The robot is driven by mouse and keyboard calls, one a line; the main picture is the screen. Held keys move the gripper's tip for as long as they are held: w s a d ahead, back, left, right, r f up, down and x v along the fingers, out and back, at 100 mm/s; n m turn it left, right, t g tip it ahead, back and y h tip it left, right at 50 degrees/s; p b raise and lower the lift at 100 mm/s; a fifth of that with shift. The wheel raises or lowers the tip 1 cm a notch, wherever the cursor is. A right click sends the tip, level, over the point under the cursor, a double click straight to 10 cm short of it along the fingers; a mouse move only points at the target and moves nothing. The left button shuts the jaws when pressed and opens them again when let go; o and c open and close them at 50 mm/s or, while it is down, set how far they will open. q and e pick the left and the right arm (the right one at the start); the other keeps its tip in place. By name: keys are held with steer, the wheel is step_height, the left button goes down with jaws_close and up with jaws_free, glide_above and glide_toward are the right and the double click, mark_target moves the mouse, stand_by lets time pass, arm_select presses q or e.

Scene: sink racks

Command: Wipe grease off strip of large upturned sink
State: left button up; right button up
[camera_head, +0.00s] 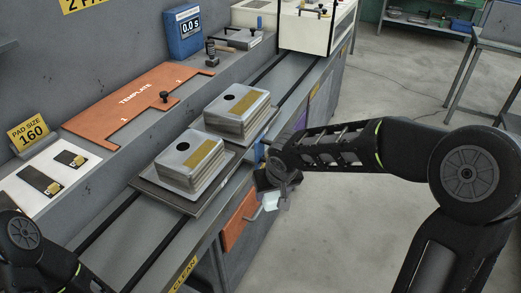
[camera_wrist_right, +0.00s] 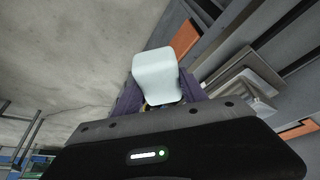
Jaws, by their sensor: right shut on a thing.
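Two upturned metal sinks sit on flat plates on the bench: a nearer one (camera_head: 180,158) and a farther one (camera_head: 225,103). Each has a dark round hole and a yellow-brown strip on top, the nearer strip (camera_head: 203,153) and the farther strip (camera_head: 240,102). I cannot tell for sure which sink is larger. My right gripper (camera_head: 272,190) hangs beside the bench's front edge, right of the sinks and apart from them. It is shut on a pale, block-like pad (camera_wrist_right: 156,76), which hides part of the fingers. My left arm shows at the lower left, its gripper out of view.
An orange template board (camera_head: 120,98) lies on the back ledge. A white tray (camera_head: 50,178) with small pads stands at the left. A blue display box (camera_head: 184,32) and a white cabinet (camera_head: 312,28) are at the back.

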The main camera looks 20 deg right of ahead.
stand_by(0.4)
steer(key=r, duration=0.4)
steer(key=shift+w+r, duration=0.2)
steer(key=shift+w, duration=0.05)
steer(key=shift+s+r, duration=0.15)
steer(key=shift+r, duration=0.2)
